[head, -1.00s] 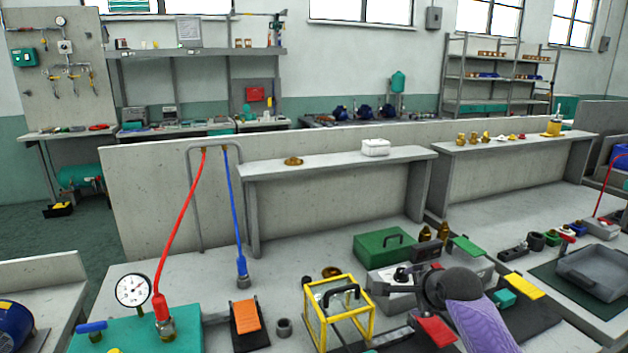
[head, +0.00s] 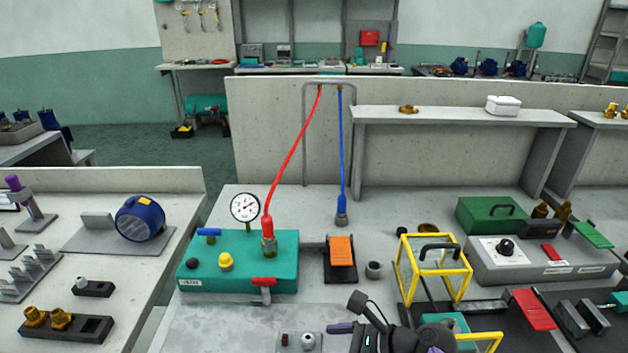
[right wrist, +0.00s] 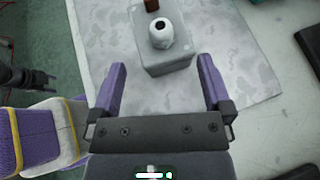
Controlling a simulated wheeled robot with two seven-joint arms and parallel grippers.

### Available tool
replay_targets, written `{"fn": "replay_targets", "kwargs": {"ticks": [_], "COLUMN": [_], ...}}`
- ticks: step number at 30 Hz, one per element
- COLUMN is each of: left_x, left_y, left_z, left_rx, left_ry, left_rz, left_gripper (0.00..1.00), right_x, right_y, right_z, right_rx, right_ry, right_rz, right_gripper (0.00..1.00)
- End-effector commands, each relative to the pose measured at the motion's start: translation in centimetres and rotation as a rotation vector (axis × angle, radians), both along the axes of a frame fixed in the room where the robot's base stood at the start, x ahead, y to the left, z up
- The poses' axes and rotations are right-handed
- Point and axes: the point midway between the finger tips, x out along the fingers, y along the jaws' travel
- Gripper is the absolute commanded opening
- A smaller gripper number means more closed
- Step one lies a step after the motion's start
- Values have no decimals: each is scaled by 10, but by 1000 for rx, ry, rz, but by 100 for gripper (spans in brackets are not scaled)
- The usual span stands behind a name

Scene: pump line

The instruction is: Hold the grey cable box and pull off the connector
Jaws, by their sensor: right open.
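The grey cable box (head: 320,347) stands on the mottled grey mat at the bottom edge of the head view, partly cut off. In the right wrist view the box (right wrist: 166,62) carries a pale round fitting (right wrist: 161,33) on top. A small brown part (right wrist: 152,5) shows at its far side, cut by the frame. I cannot tell which part is the connector. My right gripper (right wrist: 162,78) is open and empty, with its purple fingers spread on either side of the box's near end. I see no contact. My left gripper is not in clear view.
A teal pump unit (head: 190,281) with gauge, red hose and red-handled valve stands behind the mat (head: 215,330). An orange pedal (head: 341,251) and a yellow-framed case (head: 400,268) stand to the right. A dark jointed part (right wrist: 22,76) edges into the right wrist view at left.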

Motion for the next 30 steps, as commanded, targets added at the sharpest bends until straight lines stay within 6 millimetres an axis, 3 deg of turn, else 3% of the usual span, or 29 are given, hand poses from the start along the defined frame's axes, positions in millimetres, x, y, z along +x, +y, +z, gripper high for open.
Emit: {"fn": "replay_targets", "kwargs": {"ticks": [3, 9, 20, 26, 29, 30], "left_x": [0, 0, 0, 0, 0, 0], "left_y": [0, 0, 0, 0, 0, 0], "left_z": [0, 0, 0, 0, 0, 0], "left_rx": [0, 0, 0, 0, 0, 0], "left_ry": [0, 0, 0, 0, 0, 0], "left_rz": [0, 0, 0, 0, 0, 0], "left_gripper": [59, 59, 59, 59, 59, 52], "right_x": [6, 14, 16, 16, 16, 16], "right_y": [20, 43, 49, 49, 49, 49], "right_z": [-11, -24, -29, -28, -28, -28], "right_rx": [1, -1, -5, -5, -5, -5], "right_ry": [0, 0, -1, -1, -1, -1], "right_rz": [1, -1, -1, -1, -1, -1], "right_gripper": [100, 100, 100, 62, 58, 57]}}
